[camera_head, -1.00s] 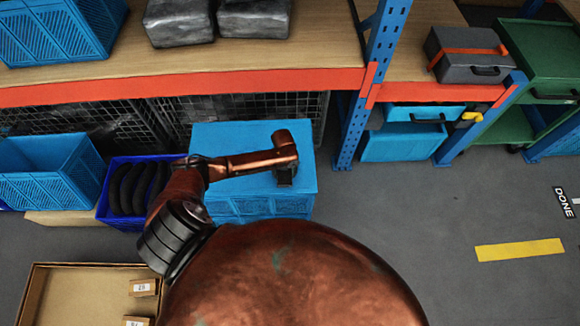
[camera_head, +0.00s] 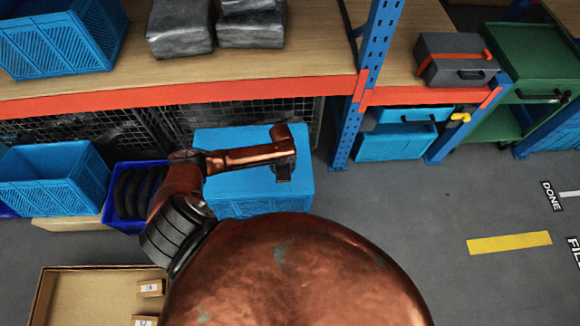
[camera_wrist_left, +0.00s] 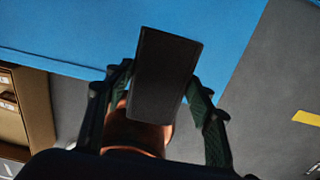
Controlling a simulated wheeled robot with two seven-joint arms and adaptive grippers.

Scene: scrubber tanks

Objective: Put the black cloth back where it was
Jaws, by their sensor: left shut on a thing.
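A black, flat, folded piece that looks like the black cloth (camera_wrist_left: 165,75) sits between the fingers of my left gripper (camera_wrist_left: 158,92) in the left wrist view. The fingers are shut on it, one on each side. In the head view my left gripper (camera_head: 283,172) points down above the blue box (camera_head: 240,187), with my copper arm reaching across it from the left. The cloth is small and dark there and hard to tell from the gripper. Whether it touches the box top cannot be told. My right gripper is not in view.
A dark blue bin (camera_head: 116,217) with black curved items stands left of the box, beside a light blue crate (camera_head: 50,190). The shelf (camera_head: 240,70) with grey wrapped bundles (camera_head: 180,28) is behind. A cardboard tray (camera_head: 90,300) lies front left. Floor (camera_head: 400,215) is clear at right.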

